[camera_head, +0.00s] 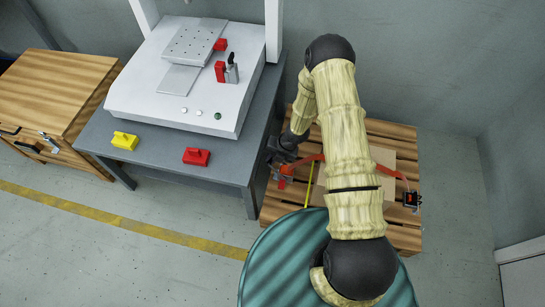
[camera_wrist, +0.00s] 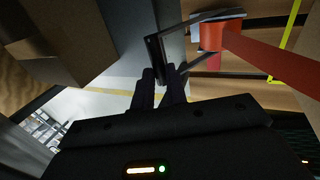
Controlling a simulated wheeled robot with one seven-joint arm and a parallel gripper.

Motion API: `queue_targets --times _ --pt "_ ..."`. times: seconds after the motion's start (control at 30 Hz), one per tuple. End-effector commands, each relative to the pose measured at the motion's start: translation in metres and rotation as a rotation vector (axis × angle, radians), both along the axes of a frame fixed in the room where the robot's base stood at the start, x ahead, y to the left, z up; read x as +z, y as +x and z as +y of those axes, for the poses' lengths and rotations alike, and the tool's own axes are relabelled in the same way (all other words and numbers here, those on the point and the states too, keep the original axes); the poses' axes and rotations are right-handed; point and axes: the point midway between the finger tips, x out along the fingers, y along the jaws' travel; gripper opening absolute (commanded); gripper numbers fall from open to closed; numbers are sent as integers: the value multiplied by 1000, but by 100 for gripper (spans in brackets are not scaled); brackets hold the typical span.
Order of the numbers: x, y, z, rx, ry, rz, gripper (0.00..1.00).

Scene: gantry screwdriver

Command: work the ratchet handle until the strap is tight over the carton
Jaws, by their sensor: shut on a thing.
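The carton (camera_head: 386,159) sits on a wooden pallet (camera_head: 397,132), largely hidden behind my arm. A red strap (camera_head: 308,161) runs over it; it also shows in the wrist view (camera_wrist: 275,58). How closely it lies on the carton cannot be told. The ratchet, with its red strap roll (camera_wrist: 211,36), is at the pallet's left side. Its grey metal handle (camera_wrist: 155,52) reaches toward my gripper (camera_wrist: 160,78). My gripper is shut on the handle's end. In the head view my gripper (camera_head: 277,156) is small and dark beside the ratchet.
A grey bench (camera_head: 165,160) with a white machine (camera_head: 190,75) stands close left of the pallet. Yellow (camera_head: 125,141) and red (camera_head: 196,156) blocks lie on it. A black-and-red fitting (camera_head: 411,199) is at the pallet's right. A green ribbed drum (camera_head: 290,262) stands in front.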

Motion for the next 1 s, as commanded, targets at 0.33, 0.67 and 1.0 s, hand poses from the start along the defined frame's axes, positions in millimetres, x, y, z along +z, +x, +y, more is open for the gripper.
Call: queue_targets --times 0.33,0.67,1.0 --pt "-20 9 33 6 5 -2 0" --pt "-26 15 47 5 13 -8 0" --pt "-26 15 46 5 10 -8 36"
